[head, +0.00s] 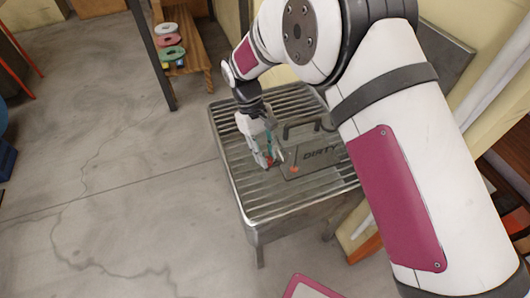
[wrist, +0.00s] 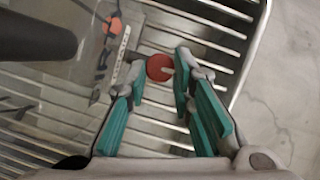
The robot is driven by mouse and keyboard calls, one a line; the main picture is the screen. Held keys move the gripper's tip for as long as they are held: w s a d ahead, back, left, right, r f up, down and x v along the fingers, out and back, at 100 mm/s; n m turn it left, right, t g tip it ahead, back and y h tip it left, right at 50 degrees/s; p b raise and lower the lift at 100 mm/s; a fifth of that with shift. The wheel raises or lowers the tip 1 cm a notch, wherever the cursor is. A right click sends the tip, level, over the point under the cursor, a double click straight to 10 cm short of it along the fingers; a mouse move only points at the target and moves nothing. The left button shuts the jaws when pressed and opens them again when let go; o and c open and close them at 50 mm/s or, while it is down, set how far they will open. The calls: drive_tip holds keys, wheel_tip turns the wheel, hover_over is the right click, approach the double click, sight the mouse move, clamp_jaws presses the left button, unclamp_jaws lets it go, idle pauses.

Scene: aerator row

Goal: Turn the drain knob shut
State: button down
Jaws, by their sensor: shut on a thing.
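The round red drain knob (wrist: 159,67) shows in the wrist view, with a pale mark on its face. My gripper (wrist: 160,70) has its two teal-padded fingers on either side of the knob, closed on it. There the knob is mostly hidden by my fingers. A pale strip with small marks (wrist: 121,72) lies just left of the knob; I cannot read it.
A wooden shelf with coloured rings (head: 172,53) stands behind.

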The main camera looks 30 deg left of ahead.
idle(0.3)
drive_tip(key=c, duration=1.4)
unclamp_jaws()
